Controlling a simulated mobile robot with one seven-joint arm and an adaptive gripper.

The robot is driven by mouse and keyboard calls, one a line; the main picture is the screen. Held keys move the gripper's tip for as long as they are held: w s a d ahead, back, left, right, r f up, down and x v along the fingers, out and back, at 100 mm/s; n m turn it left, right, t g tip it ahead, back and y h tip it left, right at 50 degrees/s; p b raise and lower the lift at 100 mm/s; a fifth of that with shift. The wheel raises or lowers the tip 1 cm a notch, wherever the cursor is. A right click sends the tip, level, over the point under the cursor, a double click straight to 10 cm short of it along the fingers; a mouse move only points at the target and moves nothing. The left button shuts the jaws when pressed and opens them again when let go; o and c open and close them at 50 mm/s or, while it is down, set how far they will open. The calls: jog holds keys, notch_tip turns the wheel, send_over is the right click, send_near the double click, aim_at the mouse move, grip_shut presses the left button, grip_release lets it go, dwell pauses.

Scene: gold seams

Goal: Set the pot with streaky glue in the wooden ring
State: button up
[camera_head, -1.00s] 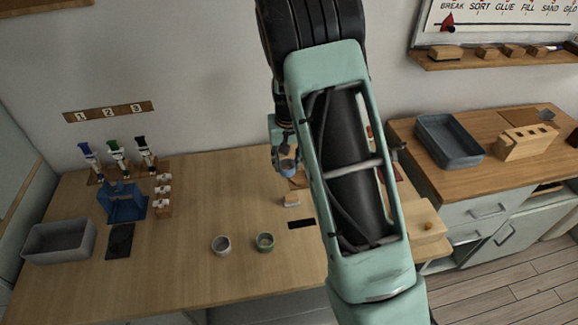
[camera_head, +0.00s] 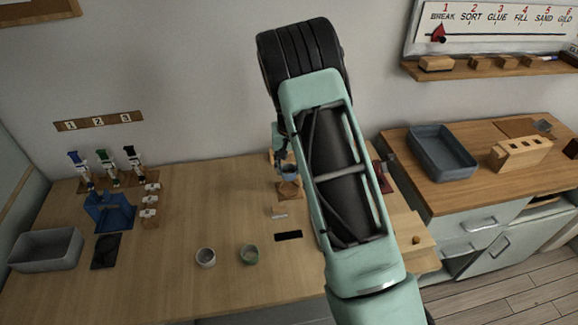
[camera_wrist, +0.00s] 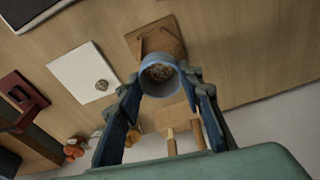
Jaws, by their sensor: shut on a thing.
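My gripper (camera_wrist: 160,100) is shut on a small blue-grey pot (camera_wrist: 158,76), with a finger on each side. The pot's open mouth faces the wrist camera and brownish, speckled contents show inside. A square wooden piece (camera_wrist: 137,42), seemingly the base of the wooden ring, lies just beyond the pot, which hides part of it. Whether they touch I cannot tell. In the head view my gripper (camera_head: 284,160) and the pot (camera_head: 289,172) are small and partly hidden by my arm. The wooden piece (camera_head: 291,191) shows just below them.
Table centre-left is clear.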

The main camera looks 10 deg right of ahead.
jog(key=shift+f+b, duration=0.75)
jog(key=shift+f, duration=1.1)
jog(key=shift+f+b, duration=1.45)
jog(key=shift+b, duration=0.6)
dwell(1.4)
dwell(0.4)
jog(key=o, duration=0.9)
jog(key=shift+c, duration=0.2)
jog(key=shift+r, duration=0.1)
jog(key=shift+s+r+p, duration=0.2)
jog(key=shift+r+p, duration=0.45)
jog(key=shift+r, duration=0.55)
jog(key=shift+s+r+p, duration=0.2)
jog(key=shift+r+p, duration=0.4)
jog(key=shift+r, duration=0.6)
